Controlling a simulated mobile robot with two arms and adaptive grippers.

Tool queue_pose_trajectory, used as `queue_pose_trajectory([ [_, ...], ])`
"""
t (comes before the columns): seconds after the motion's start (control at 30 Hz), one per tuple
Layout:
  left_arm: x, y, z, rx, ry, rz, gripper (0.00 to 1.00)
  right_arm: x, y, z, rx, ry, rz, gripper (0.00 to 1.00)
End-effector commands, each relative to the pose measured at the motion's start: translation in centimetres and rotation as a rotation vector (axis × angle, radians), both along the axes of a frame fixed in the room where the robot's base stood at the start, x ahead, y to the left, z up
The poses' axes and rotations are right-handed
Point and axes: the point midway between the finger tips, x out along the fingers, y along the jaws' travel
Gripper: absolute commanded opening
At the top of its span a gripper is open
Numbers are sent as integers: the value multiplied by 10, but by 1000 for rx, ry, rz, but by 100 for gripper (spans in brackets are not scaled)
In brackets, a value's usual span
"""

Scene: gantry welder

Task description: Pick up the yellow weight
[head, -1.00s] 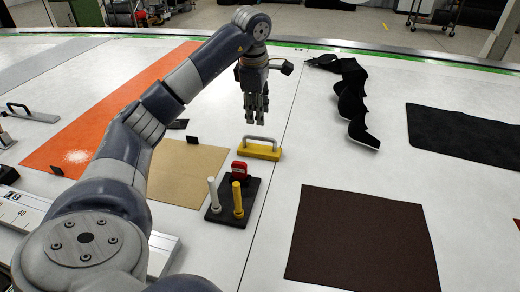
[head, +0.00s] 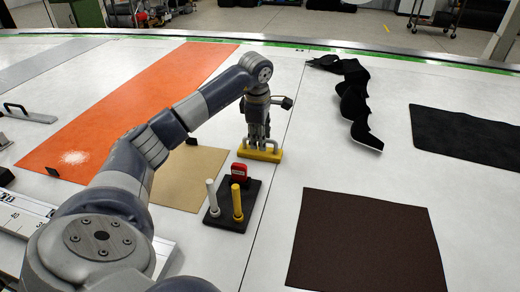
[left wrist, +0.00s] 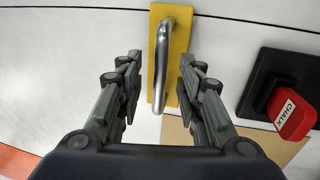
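The yellow weight (head: 259,156) is a flat yellow bar with a metal handle, lying on the white table behind the black holder. In the left wrist view the weight (left wrist: 180,28) runs upright in the picture, its handle (left wrist: 161,70) standing between the fingers. My left gripper (head: 258,138) points down over the weight, fingers at handle height. In the left wrist view the left gripper (left wrist: 160,88) is open, with a gap on each side of the handle. My right gripper is in neither view.
A black holder (head: 225,222) with a white stick, a yellow stick and a red chalk box (head: 239,172) stands just in front of the weight. A tan sheet (head: 185,180) and an orange sheet (head: 130,95) lie left.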

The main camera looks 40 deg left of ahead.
Motion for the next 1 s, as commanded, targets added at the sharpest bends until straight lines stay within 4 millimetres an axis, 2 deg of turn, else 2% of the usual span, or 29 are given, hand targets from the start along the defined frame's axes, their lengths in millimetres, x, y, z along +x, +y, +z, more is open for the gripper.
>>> queue_pose_trajectory([
  [0.13,2,2,-16,-1,2,0,34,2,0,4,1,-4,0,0],
  [0.4,3,2,-19,0,-1,-1,34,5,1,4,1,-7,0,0],
  [0.43,3,2,-19,0,-1,-1,29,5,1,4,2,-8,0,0],
  [0.57,3,2,-19,0,-1,-1,0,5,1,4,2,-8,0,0],
  [1.0,4,2,-16,0,-7,0,0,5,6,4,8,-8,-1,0],
])
